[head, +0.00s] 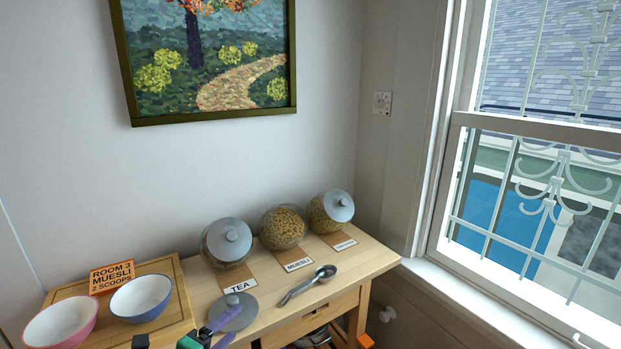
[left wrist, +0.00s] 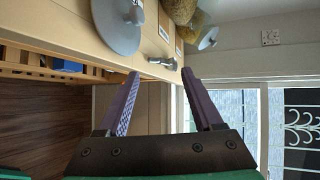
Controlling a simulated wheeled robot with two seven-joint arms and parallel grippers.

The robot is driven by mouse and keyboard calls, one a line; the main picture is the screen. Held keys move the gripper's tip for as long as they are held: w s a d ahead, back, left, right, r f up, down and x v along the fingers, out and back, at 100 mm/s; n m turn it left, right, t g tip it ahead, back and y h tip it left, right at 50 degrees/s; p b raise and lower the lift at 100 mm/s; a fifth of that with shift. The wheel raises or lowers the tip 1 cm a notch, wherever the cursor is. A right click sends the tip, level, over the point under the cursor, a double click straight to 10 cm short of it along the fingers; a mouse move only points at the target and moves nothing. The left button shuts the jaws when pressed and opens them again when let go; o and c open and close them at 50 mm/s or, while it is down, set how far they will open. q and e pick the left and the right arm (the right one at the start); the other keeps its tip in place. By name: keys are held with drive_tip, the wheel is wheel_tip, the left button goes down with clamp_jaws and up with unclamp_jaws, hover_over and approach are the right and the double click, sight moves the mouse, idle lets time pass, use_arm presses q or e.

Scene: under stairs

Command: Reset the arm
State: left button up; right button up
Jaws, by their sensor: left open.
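My left gripper (head: 218,328) shows at the bottom edge of the head view, with purple fingers in front of the table's front edge. In the left wrist view its two purple fingers (left wrist: 159,84) stand wide apart with nothing between them. The gripper is open and empty. It is close to a loose grey lid (head: 233,312) on the table; the lid also shows in the left wrist view (left wrist: 115,28). I cannot tell whether they touch. My right gripper is not in view.
On the wooden table (head: 350,270) stand a lidded tea jar (head: 213,246), a lidless muesli jar (head: 283,228) and a third lidded jar (head: 320,217). A metal scoop (head: 305,285) lies in front. A pink bowl (head: 60,324) and a blue bowl (head: 141,298) stand left, by a sign (head: 111,277).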

use_arm(q)
drive_tip(key=s+a+f+n+g+y, duration=0.25)
drive_tip(key=s+f+n+g, duration=0.25)
drive_tip(key=s+f+n, duration=0.5)
drive_tip(key=s+a+f+n+g+y, duration=0.2)
drive_tip(key=s+a+f+n+g, duration=0.25)
drive_tip(key=s+f+n, duration=0.55)
wheel_tip(320, 180, down, 21)
drive_tip(key=s+n+g, duration=0.2)
drive_tip(key=s, duration=0.1)
drive_tip(key=s+a+f, duration=0.2)
drive_tip(key=s+f, duration=1)
drive_tip(key=s, duration=0.3)
drive_tip(key=shift+a+f+m+g, duration=0.2)
drive_tip(key=shift+a+m+g, duration=0.1)
drive_tip(key=shift+g, duration=0.15)
